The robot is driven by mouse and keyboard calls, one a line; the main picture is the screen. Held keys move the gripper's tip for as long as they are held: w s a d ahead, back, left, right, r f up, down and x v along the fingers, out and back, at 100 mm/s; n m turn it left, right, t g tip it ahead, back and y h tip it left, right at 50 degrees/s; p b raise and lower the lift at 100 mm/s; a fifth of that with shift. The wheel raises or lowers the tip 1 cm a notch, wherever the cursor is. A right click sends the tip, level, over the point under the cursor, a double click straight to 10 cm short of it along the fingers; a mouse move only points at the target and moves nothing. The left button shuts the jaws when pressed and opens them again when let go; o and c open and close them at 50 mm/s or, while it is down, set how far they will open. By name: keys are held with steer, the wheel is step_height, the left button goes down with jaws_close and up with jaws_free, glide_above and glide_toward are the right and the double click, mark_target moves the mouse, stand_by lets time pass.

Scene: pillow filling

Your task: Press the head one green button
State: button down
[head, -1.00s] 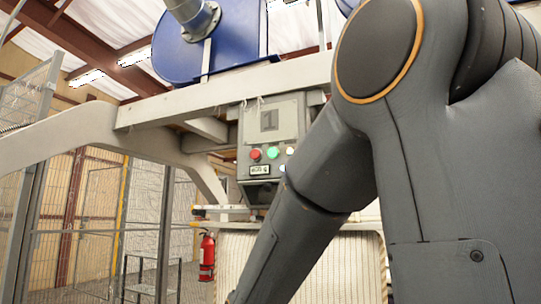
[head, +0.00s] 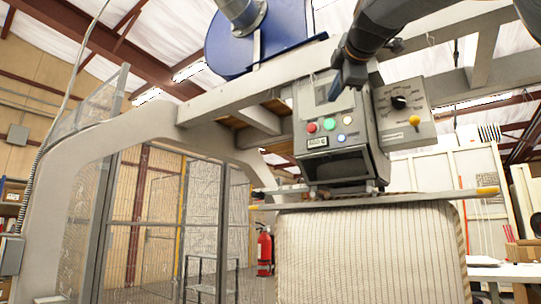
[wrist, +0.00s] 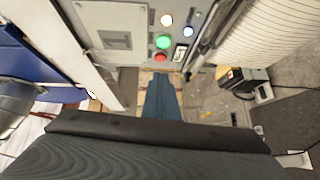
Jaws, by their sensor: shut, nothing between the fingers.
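The control box (head: 345,165) of the filling head hangs under the grey frame. Its green button (head: 330,124) sits between a red button (head: 312,127) and a white one (head: 347,120). My gripper (head: 334,94) is shut and empty, pointing down in front of the box's upper panel, just above the green button in the picture. It hides part of that panel. In the wrist view the green button (wrist: 163,42) lies beyond the fingertips (wrist: 160,76), with the red button (wrist: 160,57) nearer them. No contact with the green button shows.
A blue button (head: 341,137) and a small display (head: 317,142) sit below the row. A side box with a black dial and yellow knob (head: 415,120) is at right. A striped pillow cover (head: 370,255) hangs below. A fire extinguisher (head: 265,250) stands behind.

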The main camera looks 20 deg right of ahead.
steer(key=shift+w+r+p, duration=0.15)
steer(key=shift+w+p, duration=0.05)
steer(key=shift+p, duration=0.4)
steer(key=w+p, duration=0.1)
steer(key=p, duration=0.4)
steer(key=shift+w+d+r, duration=0.1)
steer(key=shift+w+d, duration=0.05)
steer(key=shift+w+p, duration=0.15)
steer(key=shift+p, duration=0.75)
steer(key=p, duration=0.4)
steer(key=shift+w+d+f, duration=0.1)
steer(key=shift+w+f, duration=0.15)
steer(key=shift+w, duration=0.05)
steer(key=p, duration=0.7)
glide_toward(325, 124)
steer(key=w+a, duration=0.2)
steer(key=w, duration=0.1)
steer(key=shift+w+d+f+b, duration=0.1)
steer(key=shift+w+d+b, duration=0.1)
steer(key=shift+w+d, duration=0.45)
steer(key=shift+w+d+f+b, duration=0.15)
steer(key=shift+w+d, duration=0.25)
steer(key=shift+d, duration=0.45)
